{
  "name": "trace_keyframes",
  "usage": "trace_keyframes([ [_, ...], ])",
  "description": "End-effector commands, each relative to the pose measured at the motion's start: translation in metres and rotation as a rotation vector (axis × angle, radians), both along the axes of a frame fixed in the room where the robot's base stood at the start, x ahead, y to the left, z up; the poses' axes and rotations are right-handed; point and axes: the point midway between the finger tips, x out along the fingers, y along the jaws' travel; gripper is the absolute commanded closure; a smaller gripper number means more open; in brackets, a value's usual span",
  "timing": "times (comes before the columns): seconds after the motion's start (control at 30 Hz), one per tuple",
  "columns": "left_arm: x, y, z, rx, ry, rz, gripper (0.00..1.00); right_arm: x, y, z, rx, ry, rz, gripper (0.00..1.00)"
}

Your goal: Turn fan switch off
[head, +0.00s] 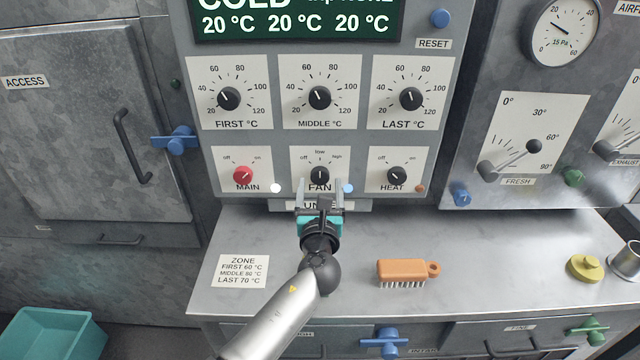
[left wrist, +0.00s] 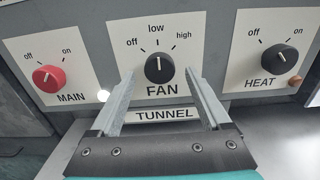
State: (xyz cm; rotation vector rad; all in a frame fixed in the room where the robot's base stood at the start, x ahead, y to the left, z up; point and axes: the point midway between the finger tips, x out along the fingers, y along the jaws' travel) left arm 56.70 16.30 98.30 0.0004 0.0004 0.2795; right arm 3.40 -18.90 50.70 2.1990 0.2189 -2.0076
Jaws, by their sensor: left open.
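The fan switch (head: 320,175) is a black round knob on a white plate marked off, low and high, in the middle of the panel's bottom row. Its pointer line stands upright, at low, in the left wrist view (left wrist: 159,68). My left gripper (head: 320,188) is in front of the panel just below the knob, with its fingers pointing at the panel. It is open and empty. In the left wrist view its fingertips (left wrist: 160,78) stand to either side of the knob, apart from it. My right gripper is in neither view.
The red main knob (head: 243,175) is to the left and the black heat knob (head: 397,175) to the right. A lit white lamp (head: 276,188) and a blue lamp (head: 348,188) flank the fan plate. An orange brush (head: 405,270) lies on the counter (head: 480,245) below.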

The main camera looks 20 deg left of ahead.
Motion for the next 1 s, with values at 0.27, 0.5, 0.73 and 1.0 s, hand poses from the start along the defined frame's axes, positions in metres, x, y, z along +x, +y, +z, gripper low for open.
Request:
trace_keyframes([
  [0.27,0.022,0.006,0.000,-0.001,-0.001,0.000,0.19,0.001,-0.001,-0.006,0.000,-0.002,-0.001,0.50],
  [0.5,0.024,0.007,0.000,-0.001,0.000,0.000,0.19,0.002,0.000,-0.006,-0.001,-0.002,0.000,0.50],
  [0.73,0.024,0.007,0.000,-0.001,0.000,0.000,0.37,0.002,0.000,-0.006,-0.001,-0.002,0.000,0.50],
  [1.0,0.023,0.007,0.000,0.000,0.000,0.000,0.68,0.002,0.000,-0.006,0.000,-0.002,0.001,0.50],
])
